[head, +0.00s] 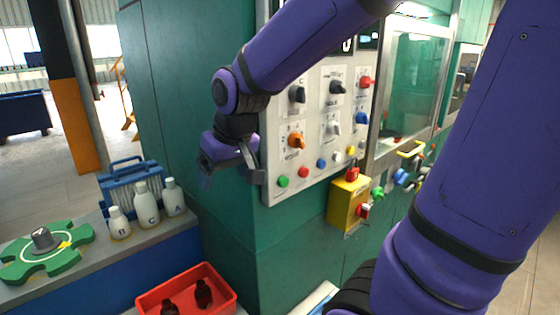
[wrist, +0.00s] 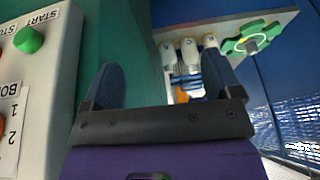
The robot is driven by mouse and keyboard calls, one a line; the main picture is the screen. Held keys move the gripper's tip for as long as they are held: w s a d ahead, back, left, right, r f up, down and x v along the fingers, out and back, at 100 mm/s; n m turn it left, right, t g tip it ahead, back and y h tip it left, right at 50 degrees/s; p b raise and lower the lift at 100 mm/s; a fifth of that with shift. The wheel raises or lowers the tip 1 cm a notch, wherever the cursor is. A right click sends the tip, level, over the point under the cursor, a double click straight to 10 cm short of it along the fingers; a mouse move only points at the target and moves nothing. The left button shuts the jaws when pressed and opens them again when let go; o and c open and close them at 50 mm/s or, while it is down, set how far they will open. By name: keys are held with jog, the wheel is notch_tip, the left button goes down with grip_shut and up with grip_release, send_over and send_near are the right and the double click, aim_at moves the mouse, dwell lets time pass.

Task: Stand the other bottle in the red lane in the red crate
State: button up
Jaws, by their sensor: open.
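The red crate (head: 165,285) is at the bottom of the head view, partly cut off by the frame edge. Two dark amber bottles show in it, one at the left (head: 170,306) and one at the right (head: 204,292). No red lane can be made out, and no amber bottle shows outside the crate. My gripper (head: 230,178) is raised beside the control panel, above and apart from the crate. In the wrist view my gripper (wrist: 161,82) has its fingers wide apart with nothing between them.
A control panel (head: 315,150) with knobs and buttons is close to the right of my gripper. Several white bottles (head: 147,208), a blue rack (head: 130,178) and a green star-shaped wheel (head: 70,236) stand on the ledge at left. A yellow box (head: 342,205) juts out below the panel.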

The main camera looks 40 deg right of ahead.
jog(key=s+d+r, duration=0.1)
jog(key=s+r, duration=0.2)
jog(key=s, duration=0.4)
jog(key=s+d+r+t, duration=0.1)
jog(key=s+r, duration=0.2)
jog(key=s, duration=0.4)
jog(key=shift+r+h, duration=0.25)
jog(key=shift+h, duration=0.05)
